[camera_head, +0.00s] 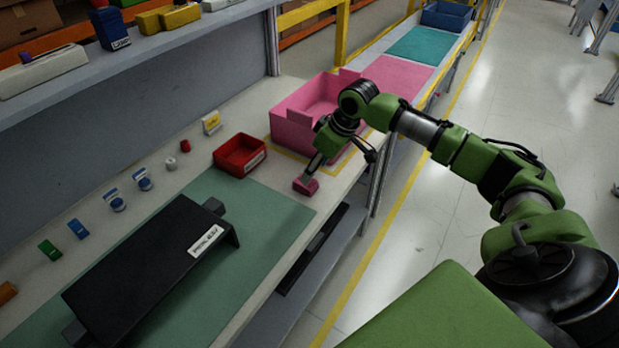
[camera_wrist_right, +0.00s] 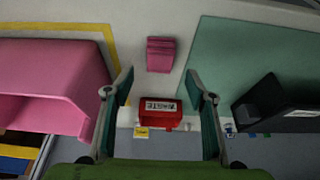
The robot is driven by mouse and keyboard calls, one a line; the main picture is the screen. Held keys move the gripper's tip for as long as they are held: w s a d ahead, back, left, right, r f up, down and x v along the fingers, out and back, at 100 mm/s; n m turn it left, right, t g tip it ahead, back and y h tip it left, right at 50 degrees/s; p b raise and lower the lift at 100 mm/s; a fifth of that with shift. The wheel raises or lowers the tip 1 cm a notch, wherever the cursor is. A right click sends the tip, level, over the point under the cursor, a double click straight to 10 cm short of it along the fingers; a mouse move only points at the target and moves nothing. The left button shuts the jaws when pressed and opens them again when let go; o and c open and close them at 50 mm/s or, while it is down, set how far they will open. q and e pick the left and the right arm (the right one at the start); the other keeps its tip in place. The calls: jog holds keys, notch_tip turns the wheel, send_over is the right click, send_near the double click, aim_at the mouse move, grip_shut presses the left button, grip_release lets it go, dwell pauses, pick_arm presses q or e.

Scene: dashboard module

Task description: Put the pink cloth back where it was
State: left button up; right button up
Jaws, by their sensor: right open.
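The pink cloth (camera_head: 306,187) is a small folded block on the pale worktop near its front edge, between the green mat and the pink bin. It also shows in the right wrist view (camera_wrist_right: 160,55), beyond the fingertips and roughly midway between them. My right gripper (camera_wrist_right: 160,82) is open with nothing between its fingers. In the head view the right gripper (camera_head: 311,172) is right at the cloth, and part of the cloth may be hidden by it. My left gripper is not in view.
A pink bin (camera_head: 293,128) stands behind the right gripper inside yellow tape. A red waste box (camera_head: 230,157) sits to the left. A black dashboard module (camera_head: 130,285) lies on the green mat (camera_head: 275,222). A shelf (camera_head: 160,45) runs along the back.

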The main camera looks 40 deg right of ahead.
jog(key=v, duration=0.5)
jog(key=shift+r, duration=0.15)
dwell(0.3)
